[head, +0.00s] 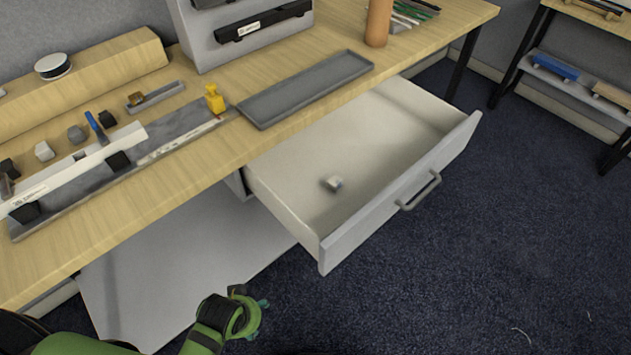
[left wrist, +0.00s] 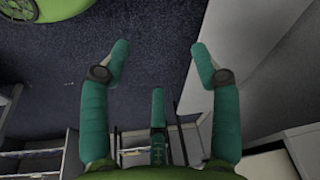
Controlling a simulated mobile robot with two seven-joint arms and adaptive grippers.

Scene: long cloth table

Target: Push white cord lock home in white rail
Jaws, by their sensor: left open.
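A long white rail (head: 60,178) lies on a grey strip along the table's front left, with black blocks at it. A small off-white block (head: 44,152), perhaps the white cord lock, stands on the table behind the rail, apart from it. Another small pale piece (head: 332,184) lies in the open drawer; I cannot tell which of the two is the cord lock. My left gripper (head: 258,312) is below and in front of the table, far from both. In the left wrist view its teal fingers (left wrist: 162,62) are spread, with nothing between them. My right gripper is not in view.
The white drawer (head: 405,200) is pulled out at the table's front. A grey tray (head: 305,88), a yellow object (head: 214,100), a blue-handled tool (head: 97,128) and several grey and black blocks are on the table. Open carpet lies at the right.

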